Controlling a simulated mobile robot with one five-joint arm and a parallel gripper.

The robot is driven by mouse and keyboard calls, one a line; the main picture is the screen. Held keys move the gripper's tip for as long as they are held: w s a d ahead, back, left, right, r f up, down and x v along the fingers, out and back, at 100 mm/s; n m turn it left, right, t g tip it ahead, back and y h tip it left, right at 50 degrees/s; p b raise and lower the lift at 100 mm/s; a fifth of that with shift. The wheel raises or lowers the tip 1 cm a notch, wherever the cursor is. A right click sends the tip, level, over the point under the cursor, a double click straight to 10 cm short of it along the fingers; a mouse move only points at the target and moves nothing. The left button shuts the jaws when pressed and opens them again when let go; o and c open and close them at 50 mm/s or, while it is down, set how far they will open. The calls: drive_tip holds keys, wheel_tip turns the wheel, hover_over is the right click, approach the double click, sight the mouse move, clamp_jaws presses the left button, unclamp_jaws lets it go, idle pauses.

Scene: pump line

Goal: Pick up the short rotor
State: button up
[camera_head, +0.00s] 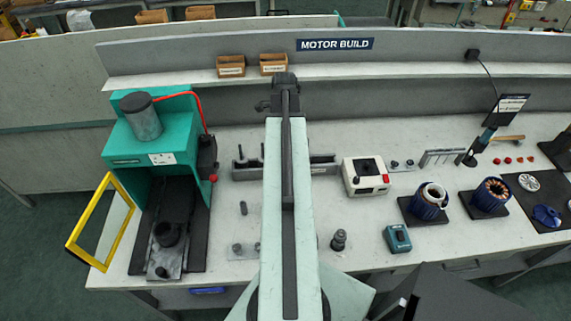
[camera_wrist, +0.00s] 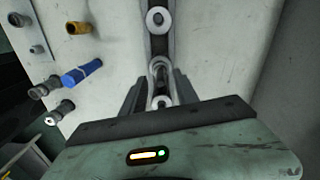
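In the wrist view, two dark fingers of my gripper (camera_wrist: 160,90) stand apart, over a dark narrow rack (camera_wrist: 159,45). Round metal parts show in this rack, one at the top (camera_wrist: 157,18) and one between the fingers (camera_wrist: 161,102); I see no contact. In the head view, a short dark stepped part (camera_head: 339,240) stands upright right of my arm. I cannot tell which part is the short rotor. My arm hides the rack's middle.
A teal press (camera_head: 162,140) with a yellow frame (camera_head: 98,222) stands at the left. A white box (camera_head: 366,177), a teal device (camera_head: 397,238) and two motor housings, one nearer (camera_head: 430,201), stand at the right. The rack (camera_head: 246,172) lies before the back ledge.

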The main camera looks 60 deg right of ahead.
wheel_tip(320, 180, down, 4)
drive_tip(key=shift+r+b, duration=0.25)
drive_tip(key=shift+b, duration=0.85)
drive_tip(key=shift+r, duration=0.2)
clamp_jaws()
